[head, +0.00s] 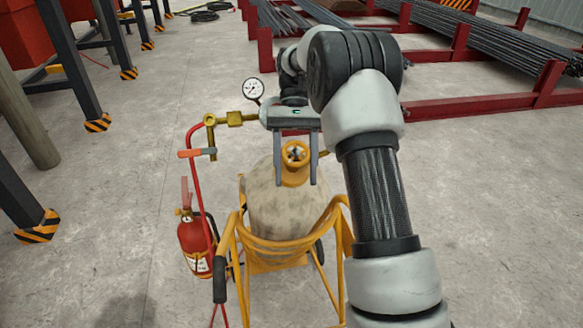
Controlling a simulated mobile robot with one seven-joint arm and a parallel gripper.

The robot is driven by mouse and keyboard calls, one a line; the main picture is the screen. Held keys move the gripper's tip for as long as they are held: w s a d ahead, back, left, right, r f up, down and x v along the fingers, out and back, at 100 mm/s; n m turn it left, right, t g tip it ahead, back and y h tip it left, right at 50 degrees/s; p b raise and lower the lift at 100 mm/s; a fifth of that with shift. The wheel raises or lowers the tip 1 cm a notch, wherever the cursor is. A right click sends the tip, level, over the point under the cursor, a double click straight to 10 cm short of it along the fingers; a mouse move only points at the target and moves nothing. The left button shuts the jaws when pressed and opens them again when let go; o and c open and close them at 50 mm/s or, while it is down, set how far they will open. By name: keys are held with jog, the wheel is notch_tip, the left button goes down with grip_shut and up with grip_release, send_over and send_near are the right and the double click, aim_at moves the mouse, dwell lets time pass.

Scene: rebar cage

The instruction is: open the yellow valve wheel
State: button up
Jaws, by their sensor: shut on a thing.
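The yellow valve wheel (295,164) sits on top of a worn, pale gas cylinder (285,205), near the picture's middle. My gripper (296,182) reaches over it from behind. Its two grey fingers stand on the left and right of the wheel and are shut on it.
A yellow cart (270,243) carries the cylinder. A pressure gauge (253,89), brass regulator (234,119) and red hose (197,180) are left of my gripper. Red racks with rebar (487,58) lie behind; floor at right is clear.

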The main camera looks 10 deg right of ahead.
aim_at(290, 147)
jog(key=n+h, duration=0.1)
jog(key=h, duration=0.1)
jog(key=d+n+h, duration=0.1)
jog(key=n+h, duration=0.1)
jog(key=shift+d+f+h, duration=0.1)
jog(key=shift+f+h, duration=0.05)
jog(key=shift+h, duration=0.15)
jog(key=shift+w+d+n+t+h, duration=0.1)
jog(key=shift+d+n+t+h, duration=0.2)
jog(key=shift+n+h, duration=0.55)
jog(key=shift+w+d+n+t+h, duration=0.1)
jog(key=shift+d+n+t+h, duration=0.2)
jog(key=shift+n+h, duration=0.55)
jog(key=o, duration=1)
jog(key=shift+d, duration=0.1)
jog(key=shift+o, duration=0.3)
jog(key=shift+r, duration=0.25)
jog(key=v, duration=0.7)
jog(key=shift+a, duration=0.25)
jog(key=shift+r, duration=0.1)
